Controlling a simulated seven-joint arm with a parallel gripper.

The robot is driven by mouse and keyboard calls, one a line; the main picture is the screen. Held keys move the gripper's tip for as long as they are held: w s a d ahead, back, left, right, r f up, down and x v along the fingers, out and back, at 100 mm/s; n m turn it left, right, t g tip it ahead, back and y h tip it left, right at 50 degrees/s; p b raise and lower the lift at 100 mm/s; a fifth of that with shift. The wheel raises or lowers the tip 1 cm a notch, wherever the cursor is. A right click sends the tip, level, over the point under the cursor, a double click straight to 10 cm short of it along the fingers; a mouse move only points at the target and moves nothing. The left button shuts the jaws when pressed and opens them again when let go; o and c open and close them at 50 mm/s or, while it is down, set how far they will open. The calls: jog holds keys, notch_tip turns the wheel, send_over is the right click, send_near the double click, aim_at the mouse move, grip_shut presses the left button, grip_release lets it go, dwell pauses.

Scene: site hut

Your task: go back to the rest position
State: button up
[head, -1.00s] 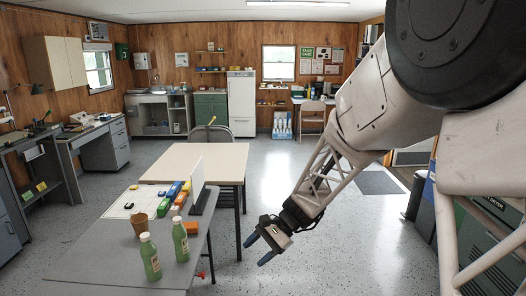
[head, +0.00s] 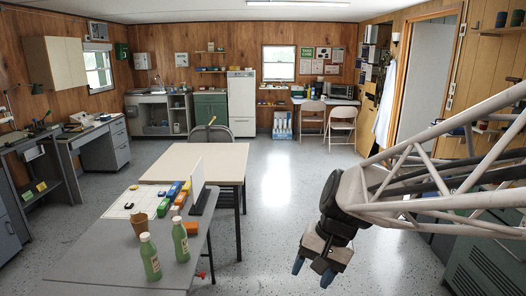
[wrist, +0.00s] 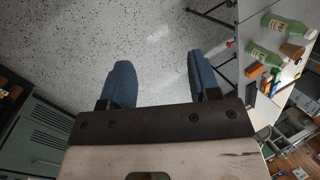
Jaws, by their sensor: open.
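My gripper (head: 312,272) hangs low in the head view, to the right of the grey table, over bare floor and pointing down. In the wrist view its two blue fingers (wrist: 160,85) stand wide apart with only speckled floor between them. It is open and empty, and touches nothing that I can see.
The grey table (head: 95,262) holds two green bottles (head: 180,240), a brown cup (head: 139,224) and several coloured blocks (head: 173,190). A beige table (head: 195,160) stands behind it. A dark green cabinet (head: 490,265) is at the right. The central floor (head: 285,185) is clear.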

jog(key=s+d+r+n+t+h, duration=0.2)
jog(key=s+d, duration=0.6)
jog(key=s, duration=0.4)
jog(key=shift+d+r+n+t+h, duration=0.15)
jog(key=shift+r+n+t+h, duration=0.25)
jog(key=shift+t+h, duration=0.5)
